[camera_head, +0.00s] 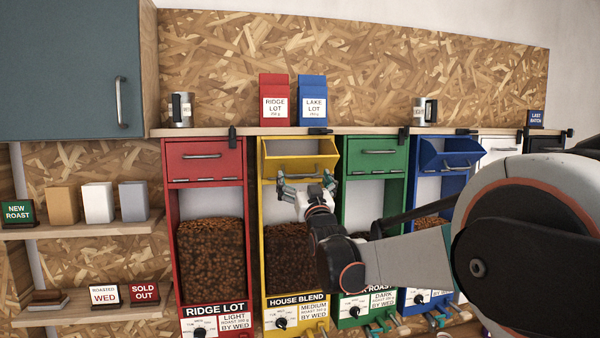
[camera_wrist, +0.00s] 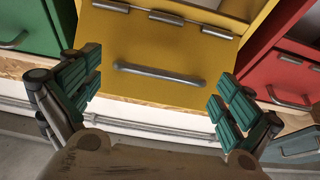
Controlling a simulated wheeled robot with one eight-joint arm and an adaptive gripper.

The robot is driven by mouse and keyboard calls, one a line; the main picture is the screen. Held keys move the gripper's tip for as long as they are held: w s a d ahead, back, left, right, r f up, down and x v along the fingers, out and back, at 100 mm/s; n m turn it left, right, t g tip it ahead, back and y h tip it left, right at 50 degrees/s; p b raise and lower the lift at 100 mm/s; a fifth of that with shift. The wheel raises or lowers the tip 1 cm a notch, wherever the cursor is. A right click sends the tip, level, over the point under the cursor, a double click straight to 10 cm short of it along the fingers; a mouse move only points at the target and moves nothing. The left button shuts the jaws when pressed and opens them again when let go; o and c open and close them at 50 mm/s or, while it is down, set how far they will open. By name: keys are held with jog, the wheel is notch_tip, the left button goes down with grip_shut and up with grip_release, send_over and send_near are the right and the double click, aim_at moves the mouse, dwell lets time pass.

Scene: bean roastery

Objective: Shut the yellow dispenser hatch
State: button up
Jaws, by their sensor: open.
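The yellow dispenser (camera_head: 262,215), labelled House Blend, stands second from the left. Its yellow hatch (camera_head: 295,163) is open, tipped outward at the top with the pale inside showing above it. In the wrist view the hatch front (camera_wrist: 150,45) fills the middle, with a grey bar handle (camera_wrist: 160,75) across it. My gripper (camera_head: 304,179) is open and empty in front of the lower part of the hatch. The wrist view shows my gripper's green-padded fingers (camera_wrist: 157,88) spread on either side of the handle; contact with the hatch cannot be made out.
The red hatch (camera_head: 203,158) and green hatch (camera_head: 374,155) beside it are shut. The blue hatch (camera_head: 450,155) is tipped open. A wooden shelf (camera_head: 350,130) above bears mugs and bags. Side shelves at left hold small boxes and signs.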

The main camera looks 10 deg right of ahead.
jog(key=shift+x, duration=1.05)
jog(key=c, duration=1.2)
